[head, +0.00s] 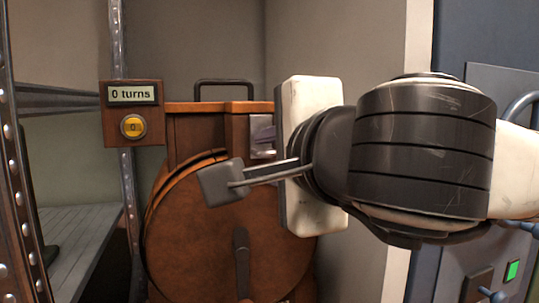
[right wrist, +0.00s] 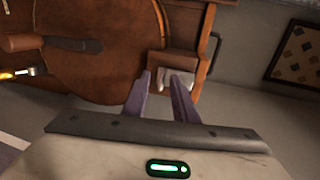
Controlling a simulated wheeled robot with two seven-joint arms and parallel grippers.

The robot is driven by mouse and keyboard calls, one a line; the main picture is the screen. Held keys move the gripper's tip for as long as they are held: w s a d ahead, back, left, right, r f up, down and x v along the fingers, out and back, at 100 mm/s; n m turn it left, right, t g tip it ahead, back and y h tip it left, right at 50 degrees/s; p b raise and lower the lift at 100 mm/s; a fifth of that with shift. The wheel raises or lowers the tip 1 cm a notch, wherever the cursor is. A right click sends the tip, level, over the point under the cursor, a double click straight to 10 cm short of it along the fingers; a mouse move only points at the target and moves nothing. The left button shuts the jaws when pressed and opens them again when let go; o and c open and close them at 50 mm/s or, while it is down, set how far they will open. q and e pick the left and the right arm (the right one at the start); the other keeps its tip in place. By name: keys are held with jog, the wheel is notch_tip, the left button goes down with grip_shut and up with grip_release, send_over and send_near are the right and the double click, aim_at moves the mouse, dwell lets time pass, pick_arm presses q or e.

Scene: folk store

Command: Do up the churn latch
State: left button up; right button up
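The brown wooden churn (head: 190,235) stands in front of me, with a round drum face, a box-shaped upper part and a dark handle on top. Its latch (head: 261,128) is a pale metal piece on the upper right of the churn. It also shows in the right wrist view (right wrist: 180,58), just ahead of the fingers. My left gripper is not in view.
A counter box (head: 133,94) reading "0 turns" with a yellow button is at the left. A dark crank arm (head: 240,252) is on the drum face. Metal shelf posts (head: 130,200) stand left. A blue-grey panel (head: 500,90) is at the right.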

jog(key=shift+s+d+r, duration=0.1)
jog(key=shift+s+r, duration=0.05)
jog(key=shift+s, duration=0.15)
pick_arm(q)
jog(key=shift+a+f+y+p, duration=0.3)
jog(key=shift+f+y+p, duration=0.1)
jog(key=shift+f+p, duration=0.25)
pick_arm(e)
jog(key=v, duration=0.9)
jog(key=shift+s, duration=0.35)
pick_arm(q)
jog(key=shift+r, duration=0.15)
pick_arm(e)
jog(key=shift+d, duration=0.1)
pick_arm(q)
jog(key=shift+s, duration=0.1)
